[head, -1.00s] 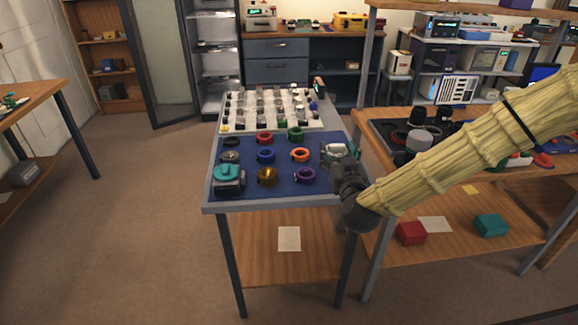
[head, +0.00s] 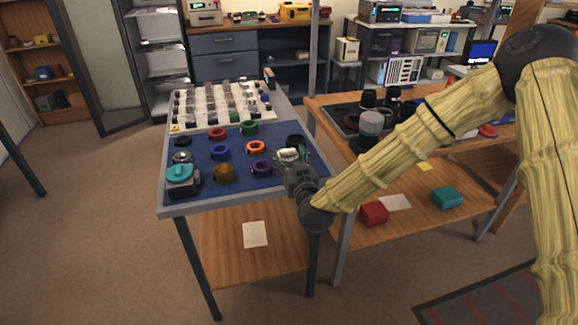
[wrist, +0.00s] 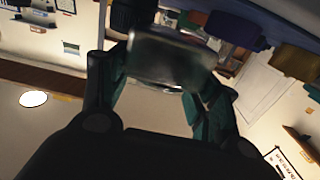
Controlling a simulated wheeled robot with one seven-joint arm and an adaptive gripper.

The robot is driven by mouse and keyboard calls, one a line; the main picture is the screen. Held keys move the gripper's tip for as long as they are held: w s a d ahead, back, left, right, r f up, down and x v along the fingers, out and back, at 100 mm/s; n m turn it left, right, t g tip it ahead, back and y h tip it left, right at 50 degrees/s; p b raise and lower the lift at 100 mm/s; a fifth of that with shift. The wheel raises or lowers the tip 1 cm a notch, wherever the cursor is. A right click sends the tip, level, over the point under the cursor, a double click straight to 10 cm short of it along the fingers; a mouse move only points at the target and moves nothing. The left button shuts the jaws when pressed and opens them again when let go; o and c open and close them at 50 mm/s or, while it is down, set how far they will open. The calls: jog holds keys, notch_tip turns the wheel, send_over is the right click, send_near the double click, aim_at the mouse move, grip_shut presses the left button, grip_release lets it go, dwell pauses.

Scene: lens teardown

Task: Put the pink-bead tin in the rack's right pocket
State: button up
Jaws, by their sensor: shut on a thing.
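My gripper (head: 291,163) is at the right front part of the blue mat on the table. In the wrist view it is shut on a grey, round-edged metal tin (wrist: 172,60), with a dark finger on each side. In the head view only a pale, silvery bit of the tin (head: 286,155) shows at the fingertips. No pink beads can be made out on it. A white tray with rows of small parts (head: 177,117) lies at the back of the table. I cannot tell which thing is the rack or its right pocket.
On the blue mat (head: 205,195) stand a teal-topped device (head: 180,180), an amber piece (head: 223,173) and several coloured rings, such as a purple one (head: 262,167) beside my gripper. A wooden bench (head: 320,105) with dark cylinders stands to the right. Open floor lies at left.

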aim_at(289, 166)
jog(key=shift+f, duration=1.45)
jog(key=shift+f, duration=0.1)
jog(key=o, duration=1)
jog(key=v, duration=1.2)
jog(key=shift+b, duration=0.4)
